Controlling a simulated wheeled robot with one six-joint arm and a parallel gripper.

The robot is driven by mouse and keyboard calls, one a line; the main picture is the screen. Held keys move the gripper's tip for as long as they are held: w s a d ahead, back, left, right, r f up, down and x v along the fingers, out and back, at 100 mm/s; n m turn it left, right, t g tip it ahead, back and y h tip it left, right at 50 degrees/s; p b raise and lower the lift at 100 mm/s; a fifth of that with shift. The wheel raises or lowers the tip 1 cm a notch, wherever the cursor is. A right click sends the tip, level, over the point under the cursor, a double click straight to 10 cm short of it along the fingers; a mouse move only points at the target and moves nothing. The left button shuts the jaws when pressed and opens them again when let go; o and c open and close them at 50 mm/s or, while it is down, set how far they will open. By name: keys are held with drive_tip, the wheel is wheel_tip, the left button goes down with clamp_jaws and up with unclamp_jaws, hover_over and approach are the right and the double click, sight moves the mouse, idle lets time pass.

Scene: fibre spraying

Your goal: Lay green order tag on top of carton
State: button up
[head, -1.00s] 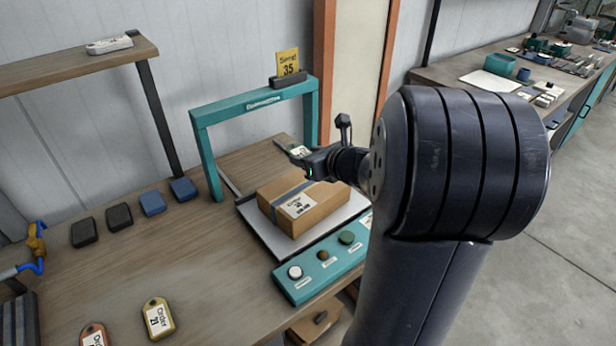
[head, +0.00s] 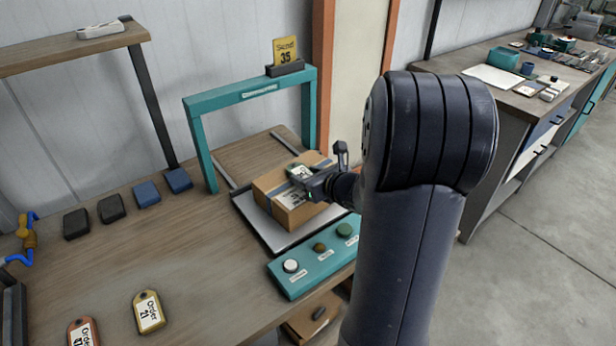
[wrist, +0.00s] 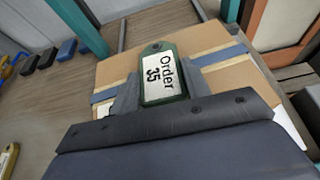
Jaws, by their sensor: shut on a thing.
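My gripper (wrist: 160,92) is shut on the green order tag (wrist: 159,76), which reads "Order 35" in the wrist view. In the head view the tag (head: 297,171) shows at the gripper's tip, over the carton's top. The carton (wrist: 112,72) is a brown box with a blue band and a white label. In the head view the carton (head: 266,187) sits on a pale plate, partly hidden by my gripper. I cannot tell whether the tag touches the carton.
A teal arch (head: 200,140) stands behind the carton, with a yellow "35" card (head: 286,50) on top. A teal button panel (head: 318,258) lies in front. A yellow tag (head: 149,312) and an orange tag (head: 83,332) lie at the left front.

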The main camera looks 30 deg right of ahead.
drive_tip(key=shift+f, duration=0.1)
drive_tip(key=shift+f+b, duration=0.15)
drive_tip(key=shift+b, duration=0.15)
drive_tip(key=o, duration=1)
drive_tip(key=shift+c, duration=0.2)
drive_tip(key=shift+r+p, duration=0.25)
drive_tip(key=shift+p, duration=0.05)
drive_tip(key=shift+s+d+r, duration=0.1)
drive_tip(key=shift+s+r, duration=0.05)
drive_tip(key=v, duration=1.1)
drive_tip(key=shift+s+p, duration=0.3)
drive_tip(key=shift+p, duration=0.1)
drive_tip(key=shift+r, duration=0.1)
